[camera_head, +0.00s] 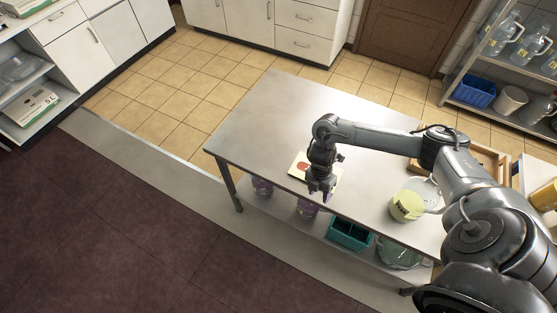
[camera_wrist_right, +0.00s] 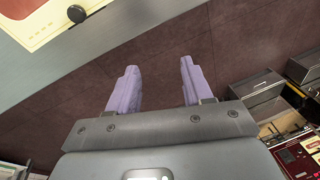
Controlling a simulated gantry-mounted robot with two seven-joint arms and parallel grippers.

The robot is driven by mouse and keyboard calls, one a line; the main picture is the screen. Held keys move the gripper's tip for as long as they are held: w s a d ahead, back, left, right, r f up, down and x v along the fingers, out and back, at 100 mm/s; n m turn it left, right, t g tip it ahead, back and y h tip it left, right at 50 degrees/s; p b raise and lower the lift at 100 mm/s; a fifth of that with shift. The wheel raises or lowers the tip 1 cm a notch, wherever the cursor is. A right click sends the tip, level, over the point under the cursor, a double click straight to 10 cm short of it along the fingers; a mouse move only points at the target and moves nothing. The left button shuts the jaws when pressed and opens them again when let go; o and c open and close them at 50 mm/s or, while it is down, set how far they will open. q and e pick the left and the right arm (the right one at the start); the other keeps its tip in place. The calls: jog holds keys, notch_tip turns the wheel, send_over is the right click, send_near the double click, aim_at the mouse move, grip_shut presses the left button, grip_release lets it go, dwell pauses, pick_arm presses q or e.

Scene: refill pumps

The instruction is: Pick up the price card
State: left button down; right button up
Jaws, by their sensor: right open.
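A cream card with a red patch, which looks like the price card (camera_head: 299,168), lies on the grey metal table (camera_head: 270,115) near its front edge. It is partly hidden behind my right gripper (camera_head: 320,193). The card also shows cut off at the upper left of the right wrist view (camera_wrist_right: 35,22), with a dark round knob (camera_wrist_right: 76,14) at its edge. My right gripper, with purple fingers (camera_wrist_right: 158,88), is open and empty. Its fingers point down by the table's front edge, beside the card and apart from it. My left gripper is not in view.
A clear container with a pale yellow label (camera_head: 407,206) stands to the right on the table. A wooden tray (camera_head: 494,158) is at the right end. Purple jars (camera_head: 307,208) and a teal crate (camera_head: 348,235) sit on the lower shelf. The table's left part is clear.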

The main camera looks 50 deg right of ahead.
jog(key=w+d+b, duration=0.1)
jog(key=w+d, duration=0.1)
jog(key=w+d+t+b, duration=0.1)
jog(key=w+d+b, duration=0.1)
jog(key=w, duration=0.1)
jog(key=w+d+f+t+h+b, duration=0.1)
jog(key=w+d, duration=0.1)
jog(key=shift+w+d+m, duration=0.2)
jog(key=shift+w+m, duration=0.1)
jog(key=shift+w, duration=0.1)
jog(key=f, duration=0.4)
jog(key=shift+s+a+f+b, duration=0.1)
jog(key=shift+s+f+b, duration=0.05)
jog(key=shift+s+b, duration=0.15)
jog(key=shift+f, duration=0.5)
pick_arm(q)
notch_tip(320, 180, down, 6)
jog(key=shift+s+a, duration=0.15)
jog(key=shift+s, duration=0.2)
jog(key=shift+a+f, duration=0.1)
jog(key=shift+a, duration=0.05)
pick_arm(e)
grip_shut()
